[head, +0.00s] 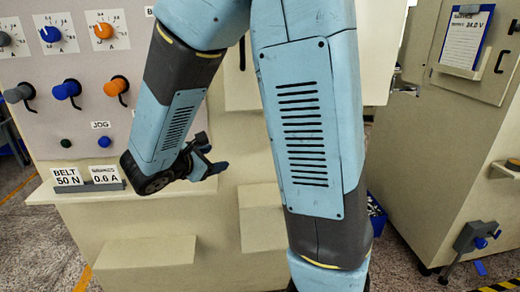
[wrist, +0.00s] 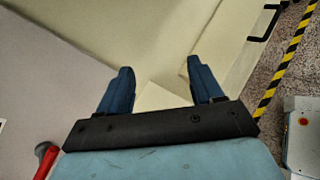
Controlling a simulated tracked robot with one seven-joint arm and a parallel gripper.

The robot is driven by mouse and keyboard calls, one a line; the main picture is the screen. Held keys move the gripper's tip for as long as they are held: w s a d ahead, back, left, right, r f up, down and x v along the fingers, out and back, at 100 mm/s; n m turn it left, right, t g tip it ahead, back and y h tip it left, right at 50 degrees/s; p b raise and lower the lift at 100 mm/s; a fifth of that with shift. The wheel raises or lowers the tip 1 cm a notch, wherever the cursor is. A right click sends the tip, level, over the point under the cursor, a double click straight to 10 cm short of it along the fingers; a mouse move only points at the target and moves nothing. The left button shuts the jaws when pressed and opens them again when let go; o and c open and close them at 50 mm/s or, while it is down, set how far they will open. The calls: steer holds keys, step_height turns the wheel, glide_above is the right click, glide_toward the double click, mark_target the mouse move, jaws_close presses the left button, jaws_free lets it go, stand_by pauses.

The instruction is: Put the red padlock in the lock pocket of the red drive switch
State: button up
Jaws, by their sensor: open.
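My gripper (head: 207,163) is at the end of my bent arm, in front of the cream machine's panel in the head view. In the wrist view its two blue fingers (wrist: 160,82) are spread apart with nothing between them. A red, knob-like thing (wrist: 45,155) shows at the lower left edge of the wrist view, partly cut off; I cannot tell whether it is part of the red drive switch. I cannot make out the red padlock or a lock pocket in either view. My arm hides the middle of the head view.
The cream panel (head: 115,75) carries dials, knobs and levers, with small labels (head: 68,177) on a ledge below. A cabinet (head: 460,130) with a clipboard stands at right. In the wrist view, yellow-black floor tape (wrist: 292,55) and a pale box (wrist: 302,140) lie at right.

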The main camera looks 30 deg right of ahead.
steer(key=s+d+r+m+g+y, duration=0.3)
steer(key=s+d+m+g+y, duration=0.25)
steer(key=s+d+m, duration=0.45)
steer(key=s+a+r+m+t+y, duration=0.3)
steer(key=s+a+r+m+y, duration=0.1)
steer(key=s+r+m+y, duration=0.2)
steer(key=s+r+m, duration=0.1)
steer(key=s+m, duration=0.1)
steer(key=m, duration=0.1)
steer(key=shift+s+a+r, duration=0.15)
steer(key=shift+s+a, duration=0.1)
steer(key=shift+a, duration=0.1)
steer(key=shift+s, duration=0.1)
stand_by(1.0)
